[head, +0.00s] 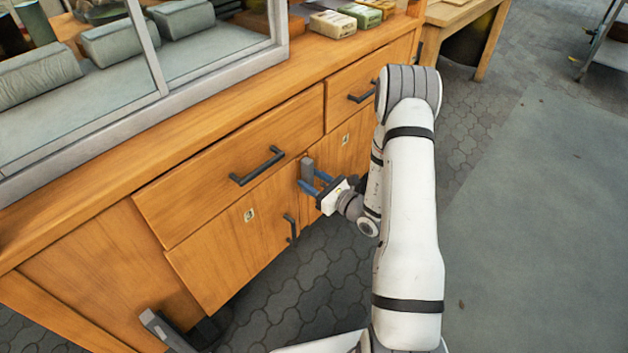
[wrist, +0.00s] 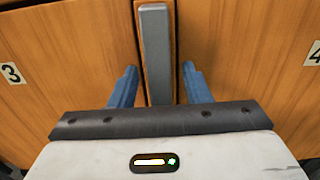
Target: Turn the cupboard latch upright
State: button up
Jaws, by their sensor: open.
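The cupboard latch (wrist: 156,45) is a grey bar at the seam between two wooden doors. In the wrist view it runs straight up the picture, and in the head view the latch (head: 307,168) looks about upright. My gripper (wrist: 159,69) is open, with one blue finger on each side of the bar. A gap shows between the bar and each finger. In the head view my gripper (head: 313,181) reaches the door front at the latch. The fingers partly hide the latch's lower part there.
The left door (head: 225,255) has a dark handle (head: 291,229). A drawer handle (head: 257,166) sticks out above and left of the latch. Wrapped blocks (head: 333,24) and a glazed case (head: 160,95) stand on the counter.

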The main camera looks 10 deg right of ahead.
jog(key=p+v, duration=0.1)
jog(key=v, duration=0.7)
jog(key=shift+p, duration=0.3)
jog(key=shift+w, duration=0.1)
jog(key=s+a+r+n+g+y+p, duration=0.1)
jog(key=s+a+r+n+g+p, duration=0.4)
jog(key=r, duration=0.4)
jog(key=s+a+r+n+g+y+p, duration=0.1)
jog(key=s+a+r+n+g+p, duration=0.4)
jog(key=r, duration=0.5)
jog(key=s+a+r+n+g+p, duration=0.3)
jog(key=a+r+n+g, duration=0.15)
jog(key=r+n, duration=0.35)
jog(key=s+d+r+n+h+p, duration=0.3)
jog(key=r+h+p, duration=0.1)
jog(key=r, duration=0.3)
jog(key=s+d+r+n+t+h+p, duration=0.1)
jog(key=s+d+r+n+h+p, duration=0.2)
jog(key=r, duration=0.4)
jog(key=s+d+r+n+t+h+p, duration=0.1)
jog(key=s+d+r+n+h+p, duration=0.2)
jog(key=r, duration=0.5)
jog(key=d+n+h+p, duration=0.1)
jog(key=h+p, duration=0.1)
jog(key=shift+n+h+p, duration=0.3)
jog(key=shift+p, duration=0.1)
